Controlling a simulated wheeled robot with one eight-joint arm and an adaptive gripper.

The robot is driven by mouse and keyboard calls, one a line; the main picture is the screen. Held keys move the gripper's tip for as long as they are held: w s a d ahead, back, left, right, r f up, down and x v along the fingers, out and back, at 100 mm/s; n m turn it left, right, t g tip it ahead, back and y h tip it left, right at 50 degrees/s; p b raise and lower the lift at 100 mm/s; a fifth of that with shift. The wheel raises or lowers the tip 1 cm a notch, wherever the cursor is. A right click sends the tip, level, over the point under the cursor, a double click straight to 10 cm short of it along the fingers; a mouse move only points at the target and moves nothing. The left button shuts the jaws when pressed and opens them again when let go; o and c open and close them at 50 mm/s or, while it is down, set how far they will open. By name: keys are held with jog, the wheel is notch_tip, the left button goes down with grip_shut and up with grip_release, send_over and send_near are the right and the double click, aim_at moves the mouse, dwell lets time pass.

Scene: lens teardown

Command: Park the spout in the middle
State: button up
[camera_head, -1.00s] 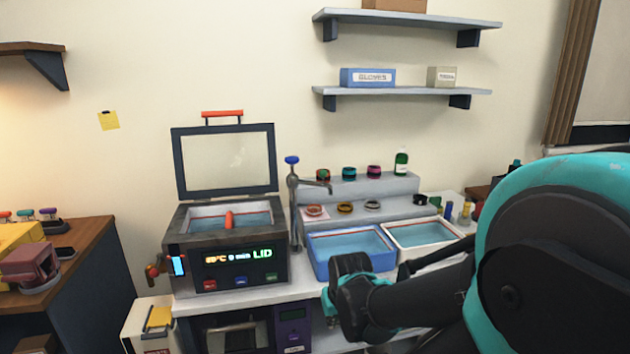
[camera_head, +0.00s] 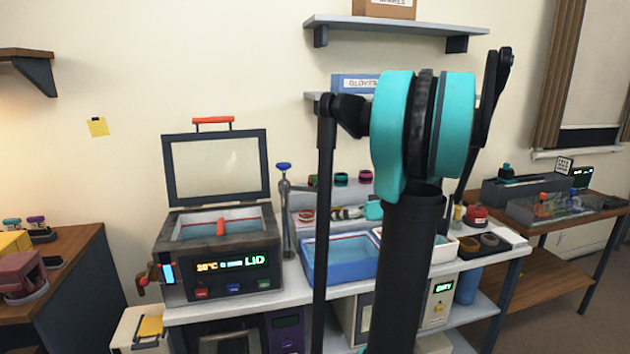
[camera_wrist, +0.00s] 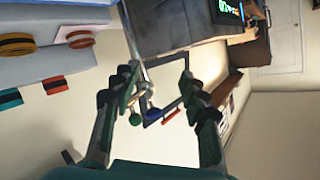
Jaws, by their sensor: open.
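The grey tap (camera_head: 286,215) with a blue knob (camera_head: 284,166) stands between the heated bath and the blue basin. Its spout (camera_head: 302,187) points right, toward the blue basin, and its end is hidden behind my black arm link. My gripper (camera_head: 340,213) is small and partly hidden in the head view, right of the tap at about the spout's height or a little lower. In the wrist view my gripper (camera_wrist: 160,85) is open and empty. The blue knob (camera_wrist: 153,115) shows between its fingers, beyond them; I cannot tell the exact gap to the spout.
The heated bath (camera_head: 215,262) with its lid raised is left of the tap. The blue basin (camera_head: 345,276) and a white basin (camera_head: 443,250) are to the right. Coloured rings (camera_head: 341,179) sit on the stepped ledge behind. Shelves (camera_head: 390,28) hang above.

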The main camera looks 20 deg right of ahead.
aim_at(315, 179)
jog(key=w+d+r+n+t+y, duration=0.1)
jog(key=d+r+n+t+y, duration=0.15)
jog(key=d+r, duration=0.65)
jog(key=shift+t, duration=0.35)
jog(key=x, duration=0.5)
jog(key=f+x, duration=0.1)
jog(key=x, duration=1)
jog(key=shift+w+f, duration=0.35)
jog(key=shift+w, duration=0.15)
jog(key=shift+c, duration=0.3)
grip_shut()
